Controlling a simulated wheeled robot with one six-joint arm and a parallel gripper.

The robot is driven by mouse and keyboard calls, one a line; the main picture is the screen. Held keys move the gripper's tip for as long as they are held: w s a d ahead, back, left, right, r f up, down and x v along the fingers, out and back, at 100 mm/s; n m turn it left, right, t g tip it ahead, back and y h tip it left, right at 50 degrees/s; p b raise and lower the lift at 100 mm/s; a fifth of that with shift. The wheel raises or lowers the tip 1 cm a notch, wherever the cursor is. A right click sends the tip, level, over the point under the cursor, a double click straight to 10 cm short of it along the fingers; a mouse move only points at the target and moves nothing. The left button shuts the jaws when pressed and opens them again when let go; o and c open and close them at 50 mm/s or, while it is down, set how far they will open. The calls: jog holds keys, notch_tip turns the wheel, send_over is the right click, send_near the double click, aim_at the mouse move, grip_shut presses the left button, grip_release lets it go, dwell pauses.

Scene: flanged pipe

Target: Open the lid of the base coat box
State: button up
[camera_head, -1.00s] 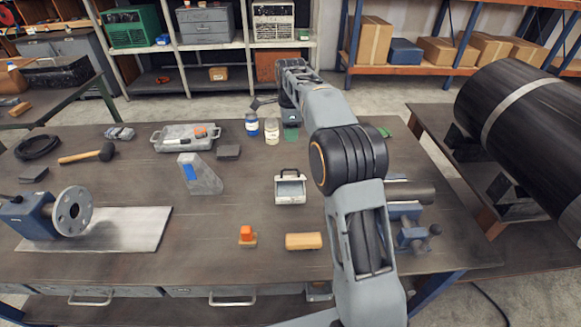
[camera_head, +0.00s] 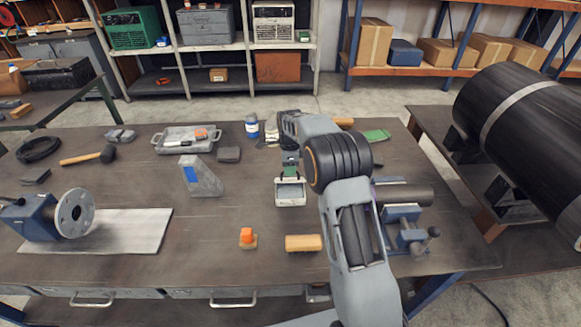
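The small pale box (camera_head: 290,192) stands on the workbench near the middle; I take it for the base coat box. Its lid looks down, though its rear edge and top handle are partly covered. My gripper (camera_head: 283,148) is beyond and just above the box, below the grey wrist. The fingers are small and partly hidden, so their opening is unclear. A green piece (camera_head: 290,172) shows at the box's rear edge, close to my gripper. I cannot tell whether it is held or touches the box.
A blue-labelled jar (camera_head: 251,127) stands left of my wrist. A wedge block (camera_head: 201,178) is left of the box. An orange-topped piece (camera_head: 247,238) and a wooden block (camera_head: 303,243) lie in front. A vise with a pipe (camera_head: 403,215) is at right.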

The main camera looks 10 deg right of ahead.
jog(key=shift+f, duration=0.35)
grip_shut()
dwell(0.5)
